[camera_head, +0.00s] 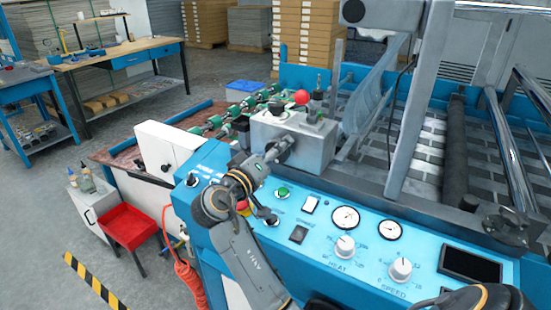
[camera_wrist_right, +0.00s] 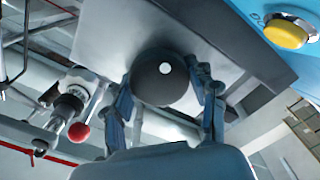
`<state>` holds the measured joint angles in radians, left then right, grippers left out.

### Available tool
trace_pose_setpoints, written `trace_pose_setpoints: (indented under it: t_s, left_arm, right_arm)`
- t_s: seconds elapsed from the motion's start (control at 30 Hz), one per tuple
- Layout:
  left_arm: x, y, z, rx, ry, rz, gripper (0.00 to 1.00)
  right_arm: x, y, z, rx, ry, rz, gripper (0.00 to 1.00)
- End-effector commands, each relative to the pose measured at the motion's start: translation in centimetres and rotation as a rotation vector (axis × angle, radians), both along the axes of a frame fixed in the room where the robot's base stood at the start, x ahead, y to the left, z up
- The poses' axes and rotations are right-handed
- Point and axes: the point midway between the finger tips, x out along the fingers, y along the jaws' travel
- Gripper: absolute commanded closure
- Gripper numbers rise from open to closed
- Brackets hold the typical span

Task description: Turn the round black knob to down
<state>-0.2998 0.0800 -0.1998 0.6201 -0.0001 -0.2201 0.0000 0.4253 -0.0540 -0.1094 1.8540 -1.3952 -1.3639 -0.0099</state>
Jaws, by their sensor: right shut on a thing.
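The round black knob (camera_wrist_right: 155,85) shows in the right wrist view on the face of a grey metal box (camera_wrist_right: 110,35). It has a white dot a little above and right of its middle in that view. My right gripper (camera_wrist_right: 165,92) is shut on the knob, with one finger at each side. In the head view my right gripper (camera_head: 281,149) is against the front of the grey box (camera_head: 312,150) and hides the knob. My left gripper is not in view.
The blue control panel (camera_head: 325,225) with dials and buttons lies under my right arm. A red ball lever (camera_head: 302,97) stands on top of the box. A white cabinet (camera_head: 165,150) and a red tray (camera_head: 128,226) are at the left.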

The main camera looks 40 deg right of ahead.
Motion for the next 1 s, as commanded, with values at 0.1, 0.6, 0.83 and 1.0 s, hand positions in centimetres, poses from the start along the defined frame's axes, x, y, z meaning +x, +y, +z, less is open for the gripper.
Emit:
trace_pose_setpoints:
  t_s: [0.1, 0.6, 0.83, 1.0]
  left_arm:
    - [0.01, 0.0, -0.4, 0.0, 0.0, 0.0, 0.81]
    - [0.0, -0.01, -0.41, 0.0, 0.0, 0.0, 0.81]
    - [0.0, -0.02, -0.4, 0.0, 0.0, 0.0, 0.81]
    - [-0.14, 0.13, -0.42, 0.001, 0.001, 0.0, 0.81]
  right_arm:
    - [-0.02, -0.03, -0.18, 0.009, -0.016, 0.0, 0.74]
    - [-0.01, -0.02, -0.08, 0.013, -0.022, -0.001, 0.3]
    - [-0.01, 0.0, -0.05, 0.01, -0.022, 0.0, 0.2]
    - [0.0, 0.0, -0.03, 0.01, -0.022, 0.0, 0.2]
